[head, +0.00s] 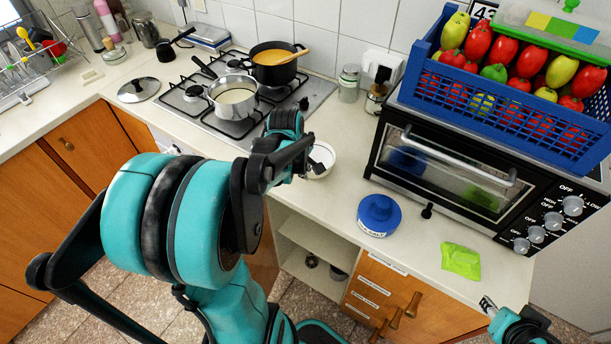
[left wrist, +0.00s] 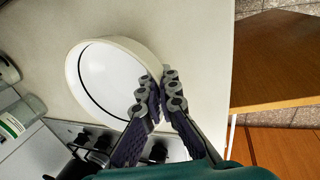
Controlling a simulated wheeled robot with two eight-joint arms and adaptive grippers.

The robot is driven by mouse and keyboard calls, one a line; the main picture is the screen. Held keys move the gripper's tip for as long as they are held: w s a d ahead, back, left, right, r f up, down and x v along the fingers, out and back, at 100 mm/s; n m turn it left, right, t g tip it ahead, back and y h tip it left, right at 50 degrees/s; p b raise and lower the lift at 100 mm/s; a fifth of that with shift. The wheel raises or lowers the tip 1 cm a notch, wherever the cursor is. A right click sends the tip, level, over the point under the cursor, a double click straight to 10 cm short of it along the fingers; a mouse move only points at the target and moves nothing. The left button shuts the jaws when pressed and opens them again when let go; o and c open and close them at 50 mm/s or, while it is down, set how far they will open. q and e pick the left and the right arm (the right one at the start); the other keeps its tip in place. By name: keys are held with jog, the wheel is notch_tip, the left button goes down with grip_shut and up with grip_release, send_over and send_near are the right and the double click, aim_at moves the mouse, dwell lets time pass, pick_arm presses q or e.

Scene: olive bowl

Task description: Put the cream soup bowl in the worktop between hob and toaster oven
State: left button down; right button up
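The cream soup bowl (head: 321,160) is at the worktop stretch between the hob (head: 255,133) and the toaster oven (head: 445,165), partly hidden by my left gripper (head: 300,160). In the left wrist view the bowl (left wrist: 88,75) shows a pale inside with a dark ring line. My left gripper (left wrist: 156,88) has its fingers close together at the bowl's rim, one inside and one outside, pinching it. Whether the bowl's base touches the worktop is unclear. My right gripper (head: 488,306) is at the lower right, away from the bowl, its fingers too small to read.
A blue salt pot (head: 379,214) and a green cloth (head: 461,261) lie in front of the oven. Glass jars (head: 348,83) stand behind the bowl. A steel pot (head: 233,98) and a black pot (head: 277,63) are on the hob. A blue crate (head: 500,100) of peppers tops the oven.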

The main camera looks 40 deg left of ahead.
pick_arm(q)
jog(key=shift+f, duration=0.6)
pick_arm(e)
jog(key=shift+f, duration=0.3)
pick_arm(q)
jog(key=shift+f, duration=0.15)
jog(key=c, duration=1.7)
grip_release()
pick_arm(e)
jog(key=shift+f, duration=0.1)
